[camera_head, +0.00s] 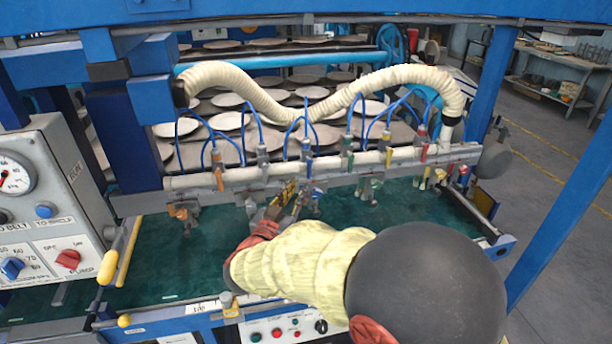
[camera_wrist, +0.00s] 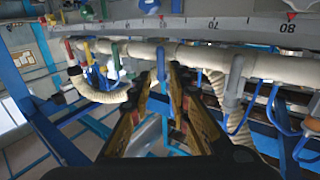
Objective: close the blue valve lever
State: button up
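A row of small valves with coloured levers runs along the pale pipe (camera_head: 240,176) in the head view. A small blue lever (camera_head: 309,164) seems to be on the valve just right of my gripper (camera_head: 287,194). My gripper reaches up to the pipe from below, its yellow-and-black fingers near the valves. In the wrist view the two fingers (camera_wrist: 162,76) stand apart with a narrow gap and nothing clearly held between them. Whether a finger touches the blue lever cannot be told, as the fingers and valve bodies overlap.
Valves with a green lever (camera_head: 350,160) and a red lever (camera_head: 424,152) are farther right along the pipe. Thin blue hoses and a thick cream hose (camera_head: 330,104) arch above. A control box (camera_head: 50,190) stands at left. The green bed (camera_head: 180,262) below is mostly clear.

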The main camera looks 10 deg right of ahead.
aim_at(308, 173)
jog(key=b+x, duration=0.2)
jog(key=x, duration=0.5)
jog(key=shift+w+d, duration=0.15)
jog(key=shift+w, duration=0.15)
jog(key=c, duration=0.4)
grip_shut()
